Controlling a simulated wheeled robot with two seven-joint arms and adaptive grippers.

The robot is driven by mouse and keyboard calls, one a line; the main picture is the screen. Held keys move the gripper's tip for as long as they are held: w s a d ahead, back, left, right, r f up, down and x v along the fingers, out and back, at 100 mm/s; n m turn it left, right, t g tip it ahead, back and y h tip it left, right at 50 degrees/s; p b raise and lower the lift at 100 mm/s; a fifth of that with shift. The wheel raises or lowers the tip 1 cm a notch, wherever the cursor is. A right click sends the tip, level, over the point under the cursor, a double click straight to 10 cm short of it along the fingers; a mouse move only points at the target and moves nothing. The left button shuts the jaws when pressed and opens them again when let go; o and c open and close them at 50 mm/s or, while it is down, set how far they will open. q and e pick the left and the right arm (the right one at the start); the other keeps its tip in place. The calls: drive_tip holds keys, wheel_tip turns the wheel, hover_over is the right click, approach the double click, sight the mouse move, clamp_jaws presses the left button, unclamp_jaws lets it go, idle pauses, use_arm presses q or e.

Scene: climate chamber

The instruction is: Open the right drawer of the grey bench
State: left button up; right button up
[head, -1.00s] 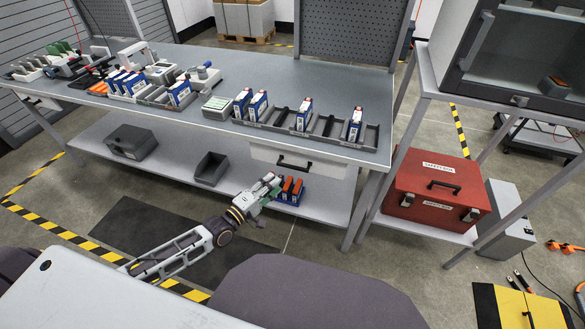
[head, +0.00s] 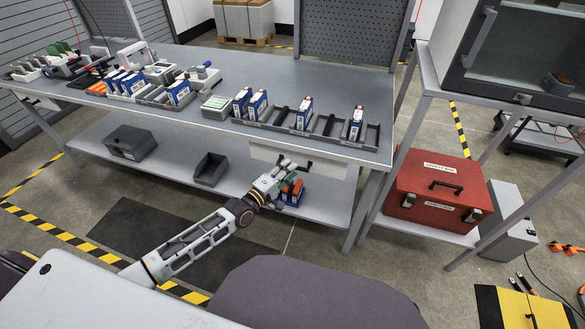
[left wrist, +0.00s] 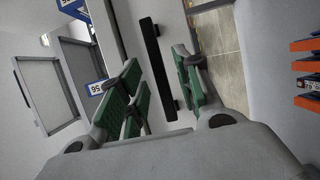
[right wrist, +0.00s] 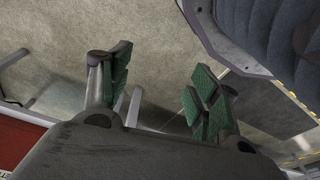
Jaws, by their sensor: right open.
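The grey bench (head: 330,82) has a pale right drawer (head: 328,165) under its top, and the drawer looks closed. Its black bar handle (head: 302,163) is partly covered by my left gripper (head: 283,168) in the head view. In the left wrist view the black handle (left wrist: 158,65) lies between the green fingers of my left gripper (left wrist: 162,88), with space on both sides. That gripper is open and does not grip the handle. My right gripper (right wrist: 162,98) is open and empty over the floor in the right wrist view; the head view does not show it.
A red box (head: 437,193) stands on a rack to the right. Bins with blue boxes (head: 304,112) line the bench top. Floor in front is clear.

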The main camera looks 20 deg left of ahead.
use_arm(q)
drive_tip(key=x, duration=0.2)
drive_tip(key=shift+w+d, duration=0.15)
drive_tip(key=shift+w, duration=0.15)
use_arm(e)
drive_tip(key=shift+w+a+r, duration=0.1)
drive_tip(key=shift+w+r, duration=0.05)
drive_tip(key=shift+r, duration=0.4)
drive_tip(key=shift+w+a+r, duration=0.1)
drive_tip(key=shift+w+r, duration=0.05)
drive_tip(key=shift+r, duration=0.4)
drive_tip(key=shift+s, duration=0.15)
use_arm(q)
clamp_jaws()
use_arm(e)
drive_tip(key=shift+s+f, duration=0.15)
drive_tip(key=shift+f, duration=0.1)
drive_tip(key=shift+r, duration=0.1)
